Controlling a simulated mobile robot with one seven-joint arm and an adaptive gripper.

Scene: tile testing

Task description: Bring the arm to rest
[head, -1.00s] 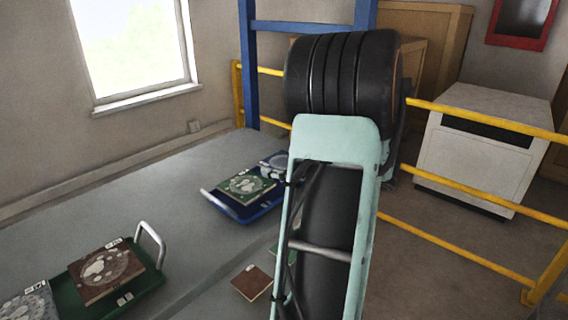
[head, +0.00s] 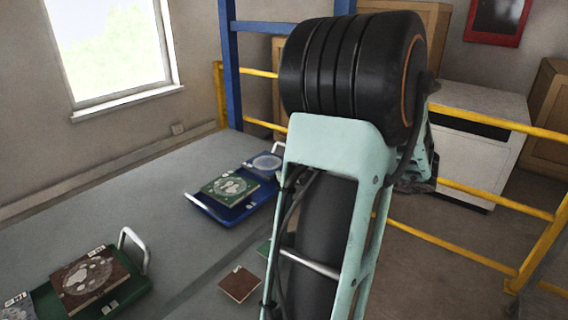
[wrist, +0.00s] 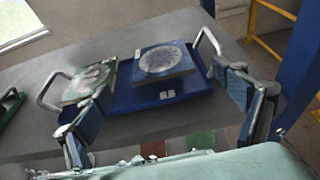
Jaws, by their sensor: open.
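My gripper (wrist: 165,112) shows in the wrist view with its two blue-padded fingers spread wide apart and nothing between them. Beyond the fingers, a blue tray (wrist: 125,100) with metal handles lies on the grey table. It holds a green patterned tile (wrist: 88,84) and a blue tile with a round pale pattern (wrist: 162,62). In the head view my arm fills the middle and hides the gripper. The same blue tray (head: 222,214) shows left of the arm.
A green tray (head: 125,292) with a brown patterned tile (head: 88,279) lies at the lower left. A loose brown tile (head: 239,284) lies near the arm. Yellow railings (head: 470,193), a blue post (head: 229,70) and a white cabinet (head: 465,150) stand behind.

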